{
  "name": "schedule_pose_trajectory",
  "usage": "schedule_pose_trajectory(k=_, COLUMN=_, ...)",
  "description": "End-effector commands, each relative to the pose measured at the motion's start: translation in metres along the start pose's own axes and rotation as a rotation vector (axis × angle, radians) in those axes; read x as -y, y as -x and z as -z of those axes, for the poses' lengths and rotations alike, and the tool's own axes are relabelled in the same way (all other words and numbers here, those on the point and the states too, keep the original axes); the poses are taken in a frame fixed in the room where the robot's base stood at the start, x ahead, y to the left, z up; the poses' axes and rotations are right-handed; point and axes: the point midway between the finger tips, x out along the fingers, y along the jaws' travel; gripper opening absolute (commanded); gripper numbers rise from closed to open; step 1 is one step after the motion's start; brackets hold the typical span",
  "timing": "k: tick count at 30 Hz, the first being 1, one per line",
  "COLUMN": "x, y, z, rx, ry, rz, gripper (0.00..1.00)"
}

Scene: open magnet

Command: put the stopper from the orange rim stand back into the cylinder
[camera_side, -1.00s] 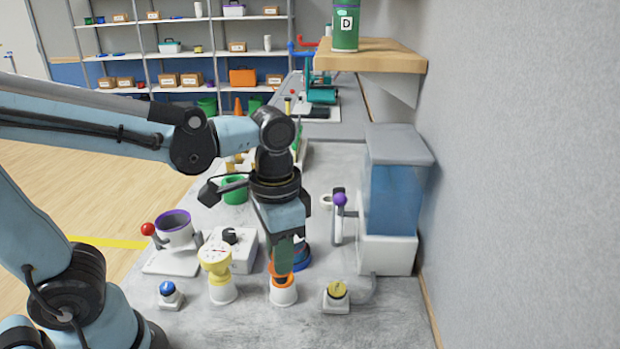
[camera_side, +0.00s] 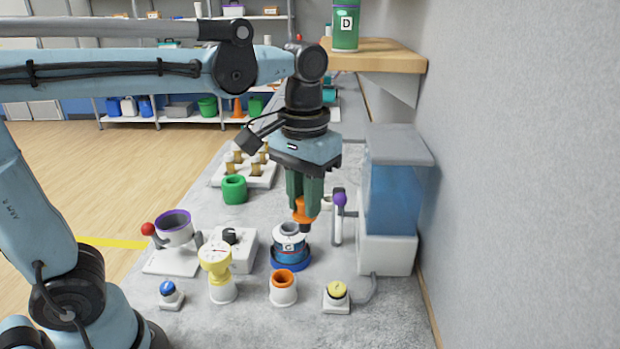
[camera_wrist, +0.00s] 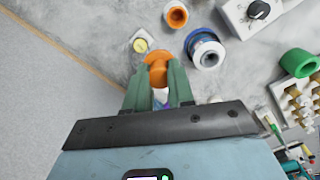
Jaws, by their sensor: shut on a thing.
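My gripper (camera_side: 304,195) is shut on the orange stopper (camera_side: 304,212), whose dark lower end hangs down. In the wrist view the stopper (camera_wrist: 157,70) sits between the green fingertips (camera_wrist: 158,85). The cylinder (camera_side: 289,247), marked C, stands upright in a blue base, with its top open. The stopper is above it and slightly to its right in the side view; I cannot tell whether they touch. The cylinder's opening (camera_wrist: 207,58) also shows in the wrist view. The orange rim stand (camera_side: 283,290) is empty, in front of the cylinder.
A yellow button (camera_side: 337,291) is at front right. A blue tank (camera_side: 392,200) and purple-knobbed lever (camera_side: 340,203) stand close on the right.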

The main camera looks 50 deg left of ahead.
Motion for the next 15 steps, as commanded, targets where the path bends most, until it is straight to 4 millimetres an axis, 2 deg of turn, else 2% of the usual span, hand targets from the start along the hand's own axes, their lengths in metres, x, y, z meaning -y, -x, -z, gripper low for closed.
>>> schedule_pose_trajectory(k=5, x=0.022, y=-0.012, z=0.017, rx=0.0, ry=0.031, rz=0.0, gripper=0.0)
schedule_pose_trajectory(k=15, x=0.079, y=-0.054, z=0.056, rx=0.0, ry=0.027, rz=0.0, gripper=0.0)
